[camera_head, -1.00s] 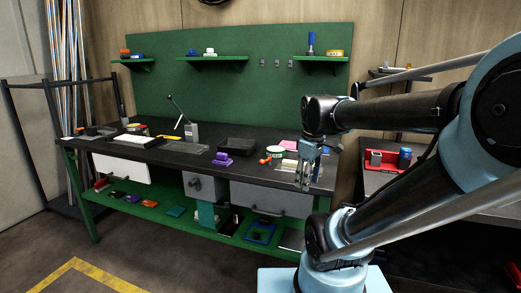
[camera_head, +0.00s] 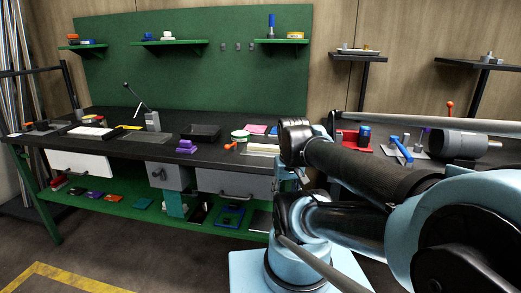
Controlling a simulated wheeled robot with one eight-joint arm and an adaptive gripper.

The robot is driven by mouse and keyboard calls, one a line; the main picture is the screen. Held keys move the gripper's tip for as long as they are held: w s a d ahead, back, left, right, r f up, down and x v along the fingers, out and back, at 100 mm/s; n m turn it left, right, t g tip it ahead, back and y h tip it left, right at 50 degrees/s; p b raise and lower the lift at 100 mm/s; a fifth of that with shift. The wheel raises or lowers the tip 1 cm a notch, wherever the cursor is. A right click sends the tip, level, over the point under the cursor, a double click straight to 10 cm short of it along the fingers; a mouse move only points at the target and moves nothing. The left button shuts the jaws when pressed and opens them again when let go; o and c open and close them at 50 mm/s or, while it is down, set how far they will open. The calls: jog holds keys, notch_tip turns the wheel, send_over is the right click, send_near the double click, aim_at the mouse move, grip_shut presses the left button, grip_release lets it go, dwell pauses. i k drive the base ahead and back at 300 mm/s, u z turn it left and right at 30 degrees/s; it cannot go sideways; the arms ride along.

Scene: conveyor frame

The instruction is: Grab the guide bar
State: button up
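My gripper (camera_head: 304,176) is small and partly hidden behind my forearm, near the right end of the dark workbench (camera_head: 95,143). Whether its fingers are open or shut is unclear. I see nothing that I can surely name as the guide bar. Two long grey rods cross the right side: an upper rod (camera_head: 430,122) and a lower rod (camera_head: 318,265). Both pass close to my arm, and I cannot tell whether they are part of it.
The bench holds a black tray (camera_head: 201,132), a purple block (camera_head: 186,147) and a green-and-white roll (camera_head: 240,136). A second surface at right carries a red holder (camera_head: 352,141), a blue-handled tool (camera_head: 401,150) and a dark cylinder (camera_head: 466,144). Floor at front left is clear.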

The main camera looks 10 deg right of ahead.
aim_at(250, 147)
jog(key=u, duration=0.85)
jog(key=k, duration=1.4)
jog(key=z, duration=0.85)
jog(key=i, duration=1)
